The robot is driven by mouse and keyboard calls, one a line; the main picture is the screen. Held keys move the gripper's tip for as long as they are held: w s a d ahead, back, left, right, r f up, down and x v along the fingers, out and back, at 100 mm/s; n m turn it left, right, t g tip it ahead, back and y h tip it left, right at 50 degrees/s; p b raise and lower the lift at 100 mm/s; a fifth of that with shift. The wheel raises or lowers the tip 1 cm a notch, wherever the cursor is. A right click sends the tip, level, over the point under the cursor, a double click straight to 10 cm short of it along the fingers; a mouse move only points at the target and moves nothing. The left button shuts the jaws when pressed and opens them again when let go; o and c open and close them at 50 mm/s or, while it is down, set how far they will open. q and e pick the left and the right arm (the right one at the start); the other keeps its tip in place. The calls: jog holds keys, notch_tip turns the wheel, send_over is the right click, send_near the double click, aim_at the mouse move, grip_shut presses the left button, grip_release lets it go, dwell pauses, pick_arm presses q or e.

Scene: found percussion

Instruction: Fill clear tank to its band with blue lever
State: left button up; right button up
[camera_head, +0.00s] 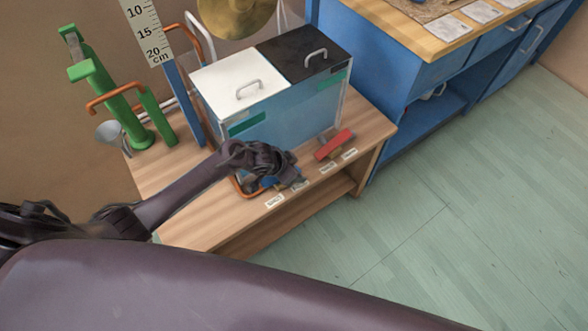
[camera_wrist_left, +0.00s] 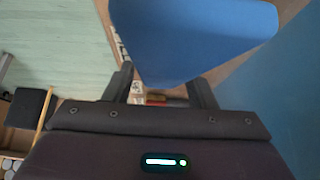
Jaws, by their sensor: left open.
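A light-blue see-through tank (camera_head: 295,112) stands on a small wooden table. It has a white lid and a black lid, each with a handle. One green band (camera_head: 247,123) is on its left part, another (camera_head: 336,78) on its right. I cannot tell the water level. The blue lever (camera_head: 269,181) is at the table's front, mostly hidden by my left gripper (camera_head: 290,181). In the left wrist view, a large blue surface, likely the lever (camera_wrist_left: 190,40), is just beyond the open fingers (camera_wrist_left: 162,90). I cannot tell whether they touch it. My right gripper is not in view.
A red lever (camera_head: 334,145) is to the right on the same table (camera_head: 190,210), with small labels along the front edge. A green stand (camera_head: 115,100), a funnel (camera_head: 109,133) and a ruler (camera_head: 148,30) are at the left. A blue cabinet (camera_head: 400,60) is at the right.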

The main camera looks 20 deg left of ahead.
pick_arm(q)
jog(key=p+v, duration=0.1)
jog(key=v, duration=0.6)
jog(key=shift+s+a+r+p, duration=0.15)
jog(key=shift+r+p, duration=0.15)
jog(key=shift+r, duration=0.05)
dwell(7.0)
